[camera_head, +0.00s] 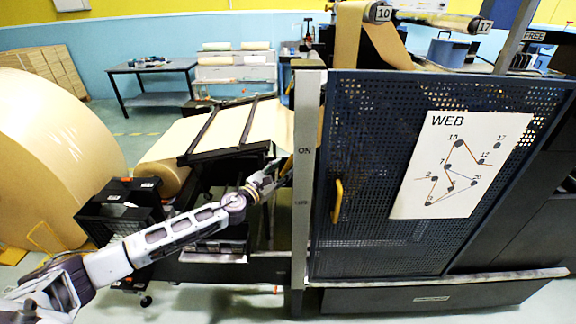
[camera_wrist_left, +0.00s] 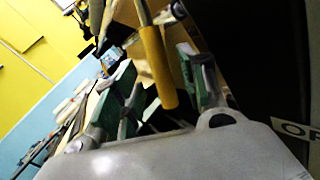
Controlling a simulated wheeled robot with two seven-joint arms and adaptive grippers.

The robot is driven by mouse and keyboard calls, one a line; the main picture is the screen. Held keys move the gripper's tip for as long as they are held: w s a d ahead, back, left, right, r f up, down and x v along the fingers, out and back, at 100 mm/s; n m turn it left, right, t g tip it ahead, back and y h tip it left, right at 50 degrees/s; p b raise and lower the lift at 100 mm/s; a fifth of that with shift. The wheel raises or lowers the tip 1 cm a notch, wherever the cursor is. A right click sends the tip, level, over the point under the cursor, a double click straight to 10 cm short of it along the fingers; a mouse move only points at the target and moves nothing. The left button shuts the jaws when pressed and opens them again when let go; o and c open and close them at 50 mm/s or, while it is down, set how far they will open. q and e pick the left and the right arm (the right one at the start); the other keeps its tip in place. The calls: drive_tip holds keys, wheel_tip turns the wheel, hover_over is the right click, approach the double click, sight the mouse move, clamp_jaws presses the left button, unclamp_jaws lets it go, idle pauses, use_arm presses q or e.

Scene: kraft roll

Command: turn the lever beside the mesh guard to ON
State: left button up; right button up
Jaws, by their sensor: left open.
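The mesh guard (camera_head: 345,130) is a dark perforated door with a yellow handle (camera_head: 337,201). To its left stands a pale post (camera_head: 304,180) with an ON label (camera_head: 304,151) and a lower label too small to read. My left gripper (camera_head: 283,178) is just left of the post, between the labels' heights, and hides most of the lever in the head view. In the left wrist view, the lever's yellow grip (camera_wrist_left: 158,66) on a grey rod shows between the open, green-padded fingers (camera_wrist_left: 160,88). I cannot tell whether they touch it. My right gripper is out of view.
A WEB diagram sheet (camera_head: 462,165) is on the guard. A partial "OF" label (camera_wrist_left: 301,131) shows at the right of the left wrist view. A big kraft roll (camera_head: 50,150) stands at left, with a sloped paper bed (camera_head: 235,125) behind my left arm. A table (camera_head: 150,67) is further back.

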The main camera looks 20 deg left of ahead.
sight(286, 167)
use_arm(q)
drive_tip(key=shift+x, duration=1.95)
drive_tip(key=shift+c, duration=0.3)
clamp_jaws()
